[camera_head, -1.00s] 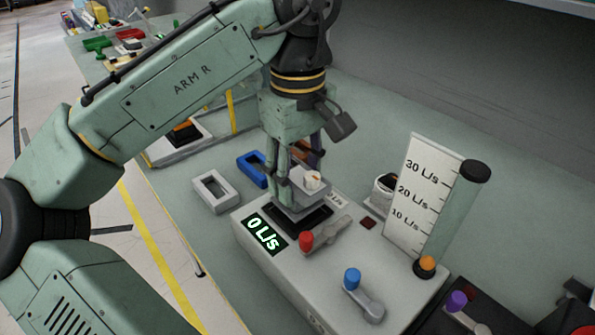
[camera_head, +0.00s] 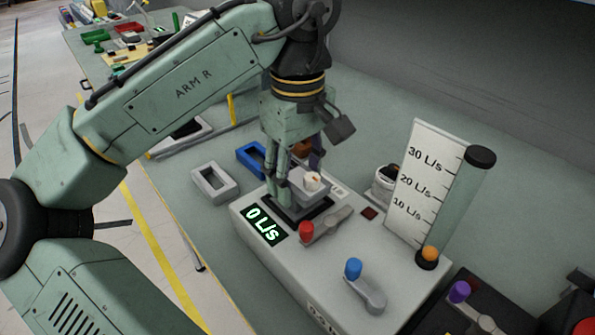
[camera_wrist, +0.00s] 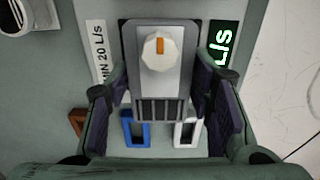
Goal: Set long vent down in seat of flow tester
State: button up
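The long vent (camera_wrist: 159,84) is a grey block with a louvred end and a white knob with an orange mark. It also shows in the head view (camera_head: 309,190), low over the black rectangular seat (camera_head: 272,207) of the flow tester (camera_head: 330,262). The vent hides much of the seat, and I cannot tell whether it rests fully in it. My gripper (camera_wrist: 160,80) points down from above, with a finger against each long side of the vent. The tester's display (camera_head: 265,227) reads 0 L/s.
The tester's top carries a red-knobbed lever (camera_head: 307,229), a blue-knobbed lever (camera_head: 354,268) and a scaled flow tube (camera_head: 459,205). A blue frame (camera_head: 250,158) and a white frame (camera_head: 214,183) lie beside the tester. A dark box with a purple knob (camera_head: 459,292) stands at the lower right.

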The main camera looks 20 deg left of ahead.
aim_at(297, 176)
jog(key=o, duration=0.4)
notch_tip(297, 176, up, 8)
jog(key=shift+f, duration=0.15)
dwell(0.4)
jog(key=shift+f, duration=0.1)
